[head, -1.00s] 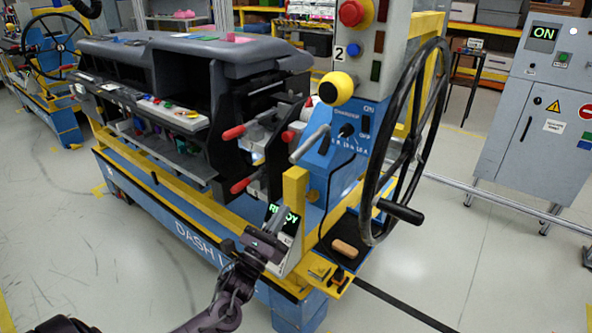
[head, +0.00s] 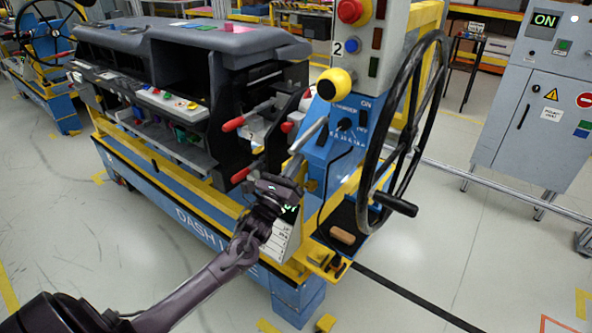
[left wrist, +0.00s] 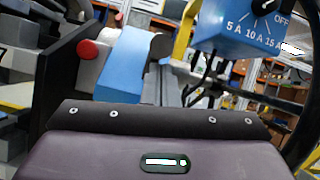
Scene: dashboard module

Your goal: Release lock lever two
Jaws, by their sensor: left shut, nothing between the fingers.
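Two red-handled levers stick out of the dashboard module's near end: an upper one (head: 233,125) and a lower one (head: 240,176). A red knob (head: 287,127) sits to their right; a red knob also shows in the left wrist view (left wrist: 88,48). A grey bar handle (head: 308,135) slants in front of the blue switch box (head: 345,128). No label shows which is lever two. My left gripper (head: 293,168) is shut and empty, just below the grey bar's lower end and right of the lower red handle. Contact cannot be told. My right gripper is out of view.
A black handwheel (head: 408,130) stands right of the switch box. A small display panel (head: 285,228) is partly behind my left arm. A tray with a wooden-handled item (head: 342,235) lies to the right.

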